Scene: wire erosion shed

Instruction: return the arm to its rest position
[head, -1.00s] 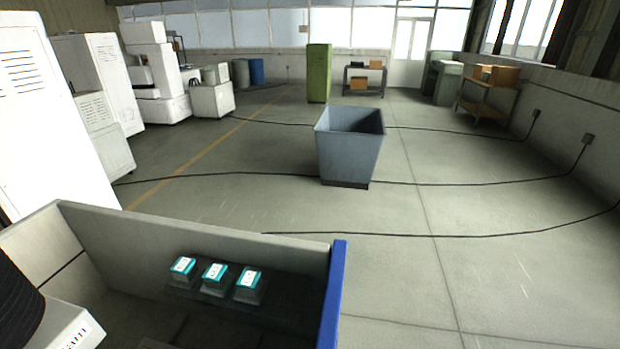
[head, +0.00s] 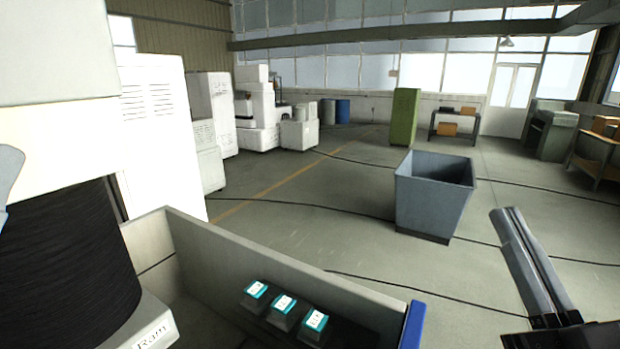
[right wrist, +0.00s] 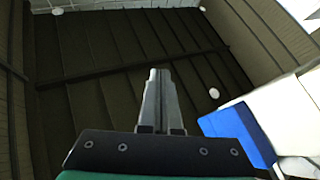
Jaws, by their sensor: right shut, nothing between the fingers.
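My right gripper (head: 506,213) shows at the lower right of the head view, raised in front of the floor and to the right of the walled bench's blue edge. Its two long grey fingers lie together and hold nothing. In the right wrist view the fingers (right wrist: 158,74) are also together and empty, seen against a dark ribbed surface. My left gripper is not in the head view.
A walled bench (head: 270,262) with a blue end edge (head: 413,326) holds several small teal-topped blocks (head: 284,304). A large black spool (head: 70,250) stands at left. A grey-blue bin (head: 432,200) stands on the floor, with cables (head: 360,280) around it.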

